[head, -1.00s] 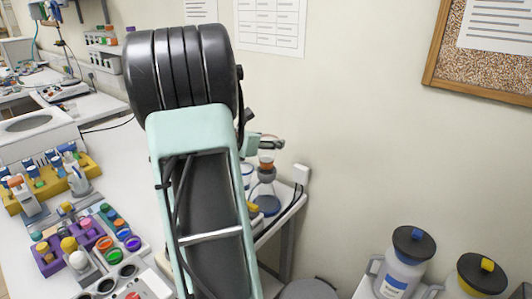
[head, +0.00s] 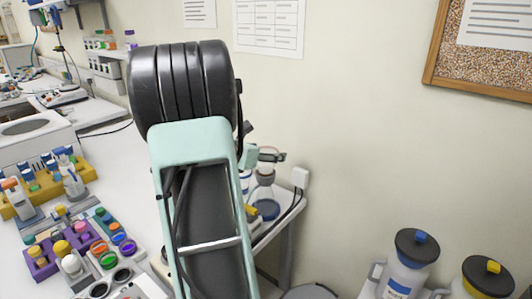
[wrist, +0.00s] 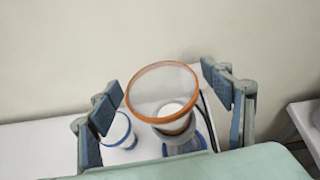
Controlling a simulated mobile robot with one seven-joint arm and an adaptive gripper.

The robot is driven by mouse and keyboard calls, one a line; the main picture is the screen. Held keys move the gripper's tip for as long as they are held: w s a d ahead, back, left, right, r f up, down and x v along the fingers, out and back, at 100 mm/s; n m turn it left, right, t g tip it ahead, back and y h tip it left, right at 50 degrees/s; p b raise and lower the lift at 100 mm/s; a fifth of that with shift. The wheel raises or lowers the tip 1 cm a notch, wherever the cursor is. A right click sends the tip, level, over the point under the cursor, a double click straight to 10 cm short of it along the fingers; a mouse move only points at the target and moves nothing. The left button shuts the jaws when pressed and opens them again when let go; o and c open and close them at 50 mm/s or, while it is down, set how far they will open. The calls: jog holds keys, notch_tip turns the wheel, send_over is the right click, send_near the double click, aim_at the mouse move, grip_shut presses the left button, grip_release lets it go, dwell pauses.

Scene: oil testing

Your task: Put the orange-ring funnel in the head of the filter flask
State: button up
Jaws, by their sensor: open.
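The orange-ring funnel (wrist: 150,95) is in the middle of the wrist view, a clear cone with an orange rim, mouth up. It appears to stand in the head of the filter flask (wrist: 203,135); its stem is hidden. In the head view the flask (head: 266,202), with blue at its base, stands on the bench corner by the wall. My gripper (wrist: 165,105) is open, with one finger on each side of the funnel and gaps visible. In the head view my gripper (head: 268,157) is small and partly hidden, just above the flask.
A blue-rimmed clear vessel (wrist: 120,130) stands left of the funnel, close to the left finger. The wall is close behind. Lidded bottles (head: 408,262) stand at the right. Racks and colored caps crowd the left bench.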

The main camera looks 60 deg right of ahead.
jog(key=shift+r, duration=0.1)
jog(key=shift+a+r, duration=0.1)
jog(key=shift+r, duration=0.1)
jog(key=v, duration=1.1)
jog(key=shift+a, duration=0.4)
